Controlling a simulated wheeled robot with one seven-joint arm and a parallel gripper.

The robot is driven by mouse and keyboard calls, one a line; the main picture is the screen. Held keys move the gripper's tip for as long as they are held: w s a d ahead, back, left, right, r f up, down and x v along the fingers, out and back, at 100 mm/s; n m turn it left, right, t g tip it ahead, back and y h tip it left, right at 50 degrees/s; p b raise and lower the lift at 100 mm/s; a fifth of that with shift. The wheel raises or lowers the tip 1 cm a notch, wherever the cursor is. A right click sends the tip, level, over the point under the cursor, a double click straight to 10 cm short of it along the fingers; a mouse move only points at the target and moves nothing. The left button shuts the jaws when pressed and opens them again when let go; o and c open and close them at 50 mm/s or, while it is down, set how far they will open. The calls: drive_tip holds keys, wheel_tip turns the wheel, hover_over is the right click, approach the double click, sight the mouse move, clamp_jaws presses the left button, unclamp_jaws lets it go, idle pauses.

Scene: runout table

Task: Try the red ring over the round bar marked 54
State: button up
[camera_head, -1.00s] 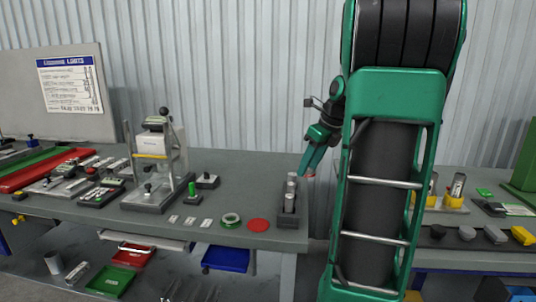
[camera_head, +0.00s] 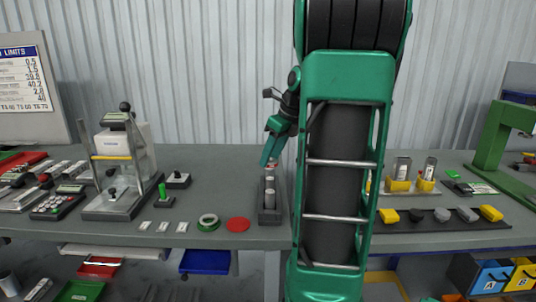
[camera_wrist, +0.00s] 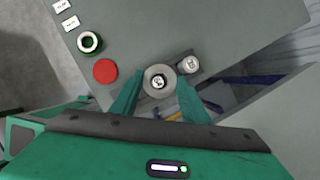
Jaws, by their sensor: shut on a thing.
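A reddish spot shows at the fingertips in the head view (camera_head: 272,163). Through the ring's hole I see the marked top of a round bar (camera_wrist: 158,83); the mark is too blurred to read surely. I cannot tell whether the ring is above the bar or around it. A second round bar (camera_wrist: 188,64) stands to the upper right, its mark also unclear. Both bars stand upright in a dark holder (camera_head: 270,219), below my gripper in the head view.
A press-like stand (camera_head: 120,205) and small devices fill the table's left. Grey and yellow pieces (camera_head: 440,215) lie on a mat at right. The holder is near the table's right edge.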

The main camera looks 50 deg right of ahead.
sight(274, 166)
drive_tip(key=shift+f, duration=2.2)
drive_tip(key=shift+s+f, duration=0.1)
drive_tip(key=shift+f, duration=0.5)
drive_tip(key=o, duration=1.2)
drive_tip(key=v, duration=1)
drive_tip(key=shift+r, duration=0.35)
